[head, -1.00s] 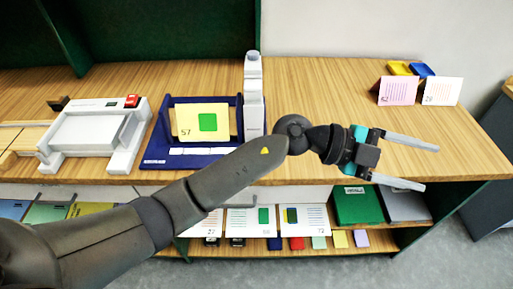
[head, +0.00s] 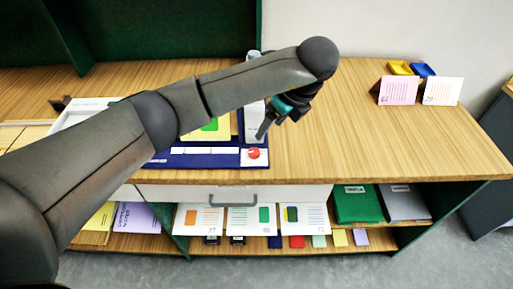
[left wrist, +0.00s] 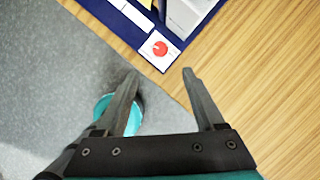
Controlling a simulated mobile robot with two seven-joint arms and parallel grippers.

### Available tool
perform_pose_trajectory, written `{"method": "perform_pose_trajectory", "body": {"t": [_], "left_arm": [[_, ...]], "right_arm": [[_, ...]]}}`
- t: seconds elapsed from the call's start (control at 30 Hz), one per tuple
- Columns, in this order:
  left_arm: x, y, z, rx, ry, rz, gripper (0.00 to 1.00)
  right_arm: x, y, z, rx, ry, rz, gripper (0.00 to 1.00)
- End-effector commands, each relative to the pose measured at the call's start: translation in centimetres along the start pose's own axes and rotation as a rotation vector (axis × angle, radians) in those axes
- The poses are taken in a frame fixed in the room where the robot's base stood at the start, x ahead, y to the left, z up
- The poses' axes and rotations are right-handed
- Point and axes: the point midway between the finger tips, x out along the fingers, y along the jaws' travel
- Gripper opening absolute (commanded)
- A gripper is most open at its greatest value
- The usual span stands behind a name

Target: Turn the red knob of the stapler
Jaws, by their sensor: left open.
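The red knob (head: 253,154) sits on a small white plate at the front right corner of the dark blue base (head: 190,160). It also shows in the left wrist view (left wrist: 160,48), beyond the fingertips. The tall grey-white stapler body (head: 252,125) stands behind the knob on the same base, partly hidden by my arm. My left gripper (head: 264,132) points down beside the stapler body, above and slightly right of the knob. In the left wrist view its two fingers (left wrist: 160,78) are apart and empty, and the knob is not between them. My right gripper is not in view.
My left arm covers much of the left tabletop and a white device (head: 85,104). The wooden table (head: 400,140) is clear right of the stapler. Folded cards (head: 398,90) and yellow and blue trays (head: 402,68) stand at the back right. Shelves with cards lie below.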

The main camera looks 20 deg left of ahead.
Motion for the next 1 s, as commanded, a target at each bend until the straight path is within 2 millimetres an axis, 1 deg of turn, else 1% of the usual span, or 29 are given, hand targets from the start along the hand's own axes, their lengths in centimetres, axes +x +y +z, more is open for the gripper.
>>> {"method": "perform_pose_trajectory", "body": {"t": [0.03,0.3,0.4,0.53,0.63,0.73,1.0], "left_arm": [[1.0,0.2,0.0,0.0,0.001,0.006,0.71],[6.9,0.1,-0.1,0.003,0.003,0.005,0.71],[9.0,0.1,-0.2,0.003,0.003,0.004,0.71],[11.4,0.1,-0.2,0.003,0.004,0.004,0.71],[12.5,0.1,-0.2,0.004,0.004,0.002,0.71],[13.2,0.0,-0.2,0.004,0.004,0.001,0.71],[13.6,0.0,-0.2,0.005,0.004,-0.002,0.71]], "right_arm": [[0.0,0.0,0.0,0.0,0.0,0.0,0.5],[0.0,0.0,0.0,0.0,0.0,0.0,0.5],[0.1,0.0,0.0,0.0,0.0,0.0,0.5],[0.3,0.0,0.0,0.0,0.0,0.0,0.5],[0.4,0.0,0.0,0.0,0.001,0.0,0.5],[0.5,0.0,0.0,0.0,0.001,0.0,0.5],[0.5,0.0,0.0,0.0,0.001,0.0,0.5]]}}
